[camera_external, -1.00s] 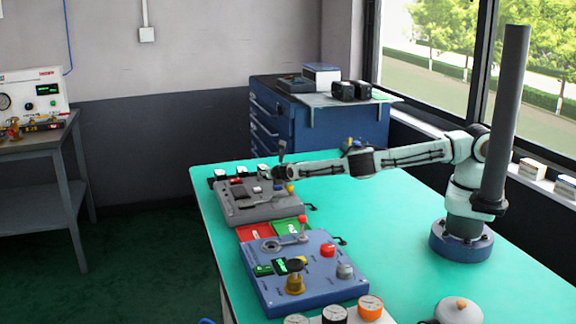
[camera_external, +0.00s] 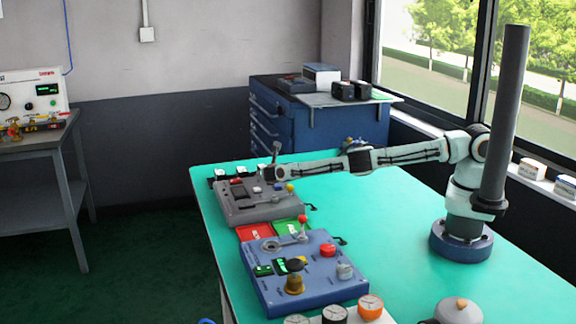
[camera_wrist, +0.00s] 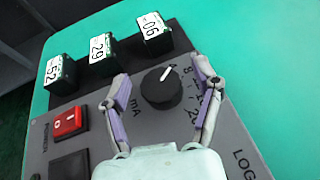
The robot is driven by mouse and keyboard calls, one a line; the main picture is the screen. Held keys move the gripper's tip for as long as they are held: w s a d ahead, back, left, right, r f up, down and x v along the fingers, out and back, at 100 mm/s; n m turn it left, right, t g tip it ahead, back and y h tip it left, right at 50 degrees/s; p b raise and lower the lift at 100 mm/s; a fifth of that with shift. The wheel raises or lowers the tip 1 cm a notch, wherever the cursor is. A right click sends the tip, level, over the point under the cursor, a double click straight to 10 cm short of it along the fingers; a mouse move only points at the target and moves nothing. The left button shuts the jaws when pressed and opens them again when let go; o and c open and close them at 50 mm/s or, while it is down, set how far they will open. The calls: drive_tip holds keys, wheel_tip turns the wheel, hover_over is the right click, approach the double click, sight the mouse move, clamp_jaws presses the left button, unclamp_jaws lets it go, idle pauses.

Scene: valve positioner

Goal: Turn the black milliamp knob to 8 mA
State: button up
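The black milliamp knob (camera_wrist: 160,90) sits on the grey panel (camera_wrist: 225,140), next to the "mA" label. Its white pointer line aims up and right, near the 4 at the start of the printed scale; 8 is a little clockwise of it. My gripper (camera_wrist: 160,70) is open, with one finger to the left of the knob and the other to its right over the scale numbers. Both fingers look apart from the knob; their height above the panel is hard to judge. In the external view my gripper (camera_external: 270,172) is over the grey unit (camera_external: 262,213), and the knob cannot be made out.
Three black number blocks, 52 (camera_wrist: 61,72), 29 (camera_wrist: 103,52) and 06 (camera_wrist: 154,33), stand along the panel's far edge. A red switch (camera_wrist: 70,122) is left of my fingers. A blue unit (camera_external: 312,290) stands nearer the external camera. The green tabletop (camera_external: 400,220) has free room.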

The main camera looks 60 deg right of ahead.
drive_tip(key=v, duration=1.2)
